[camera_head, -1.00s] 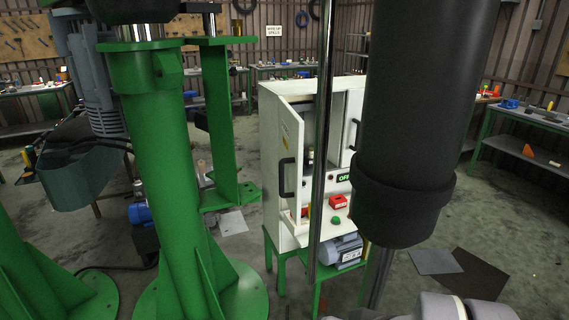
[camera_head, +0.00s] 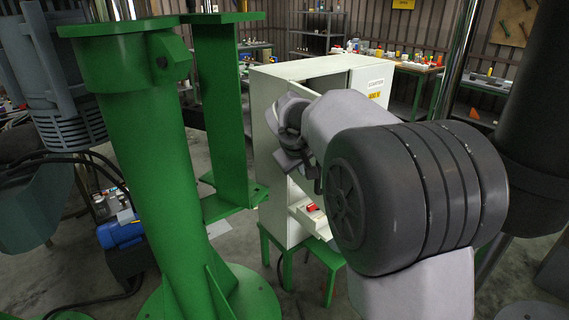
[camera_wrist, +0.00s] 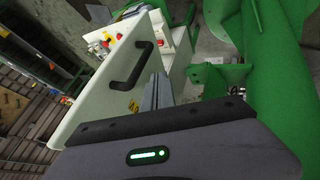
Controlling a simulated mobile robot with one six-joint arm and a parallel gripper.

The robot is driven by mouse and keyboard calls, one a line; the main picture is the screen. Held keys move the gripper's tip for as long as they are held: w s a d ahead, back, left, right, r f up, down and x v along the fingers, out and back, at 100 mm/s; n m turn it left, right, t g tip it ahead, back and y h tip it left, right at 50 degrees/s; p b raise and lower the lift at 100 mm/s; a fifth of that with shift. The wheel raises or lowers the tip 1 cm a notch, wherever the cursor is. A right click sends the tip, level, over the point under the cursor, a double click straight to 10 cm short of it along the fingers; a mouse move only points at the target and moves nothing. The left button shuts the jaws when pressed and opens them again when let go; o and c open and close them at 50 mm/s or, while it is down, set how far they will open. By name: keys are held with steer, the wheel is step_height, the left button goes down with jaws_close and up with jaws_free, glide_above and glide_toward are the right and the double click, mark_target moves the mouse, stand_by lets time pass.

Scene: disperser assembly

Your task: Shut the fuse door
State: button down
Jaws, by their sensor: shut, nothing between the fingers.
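The fuse door, a white panel with a black bar handle (camera_wrist: 133,66), fills the left middle of the wrist view, where its face (camera_wrist: 92,105) is plain. My gripper (camera_wrist: 158,88) is shut and empty, its fingers just beside the handle; I cannot tell whether they touch the door. In the head view, my gripper (camera_head: 287,163) is at the front left of the white cabinet (camera_head: 263,130). My arm hides most of the cabinet's front and the handle there. A dark gap shows at the cabinet's upper front, so the door stands open.
A red part (camera_head: 312,207) shows low in the cabinet. A thick green column (camera_head: 140,150) and a green post (camera_head: 222,110) stand left of it. A green stand (camera_head: 287,268) carries the cabinet. A workbench (camera_head: 402,66) stands behind.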

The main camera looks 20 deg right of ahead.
steer(key=w+d+f+b, duration=0.2)
steer(key=w+d+f, duration=0.3)
steer(key=shift+w+d+f, duration=0.15)
steer(key=shift+d+f, duration=0.05)
steer(key=shift+f, duration=0.2)
